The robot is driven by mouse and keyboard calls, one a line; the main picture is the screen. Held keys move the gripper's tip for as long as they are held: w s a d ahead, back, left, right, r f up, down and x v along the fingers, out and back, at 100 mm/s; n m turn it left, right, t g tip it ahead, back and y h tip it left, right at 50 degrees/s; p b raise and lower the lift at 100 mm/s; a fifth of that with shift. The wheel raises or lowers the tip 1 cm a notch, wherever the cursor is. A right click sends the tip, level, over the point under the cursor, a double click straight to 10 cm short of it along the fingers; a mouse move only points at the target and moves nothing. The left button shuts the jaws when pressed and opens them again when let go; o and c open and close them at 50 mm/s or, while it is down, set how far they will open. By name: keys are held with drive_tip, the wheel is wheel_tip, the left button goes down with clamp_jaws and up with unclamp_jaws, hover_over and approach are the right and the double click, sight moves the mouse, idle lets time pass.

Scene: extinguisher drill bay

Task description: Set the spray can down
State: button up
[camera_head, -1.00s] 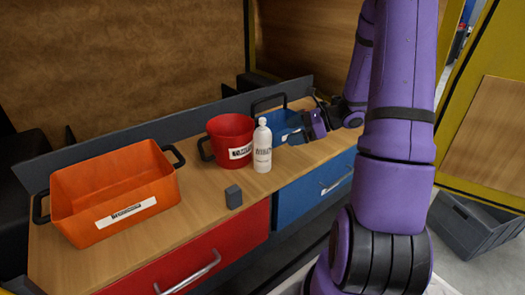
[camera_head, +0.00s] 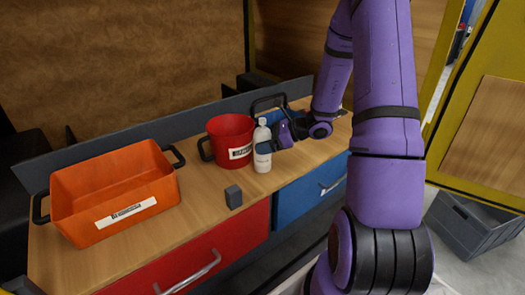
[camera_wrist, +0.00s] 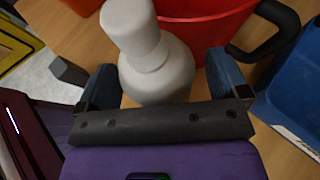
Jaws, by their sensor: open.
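The white spray can (camera_head: 262,160) stands upright on the wooden worktop, in front of and right of the red bucket. It also shows in the wrist view (camera_wrist: 150,55), with its cap toward the top. My gripper (camera_head: 268,146) is open at the can from the right. In the wrist view its two blue finger pads (camera_wrist: 160,85) lie on either side of the can's body, with a visible gap at least on the left.
The red bucket (camera_head: 231,133) stands close behind the can, and a blue bin (camera_head: 292,118) is behind my gripper. A small grey block (camera_head: 233,196) lies near the front edge. An orange bin (camera_head: 115,188) is at left. Bare worktop (camera_head: 200,205) lies between.

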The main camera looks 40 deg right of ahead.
drive_tip(key=shift+w+a+f, duration=0.1)
drive_tip(key=shift+w+a, duration=0.1)
drive_tip(key=shift+c, duration=0.4)
drive_tip(key=c, duration=1.2)
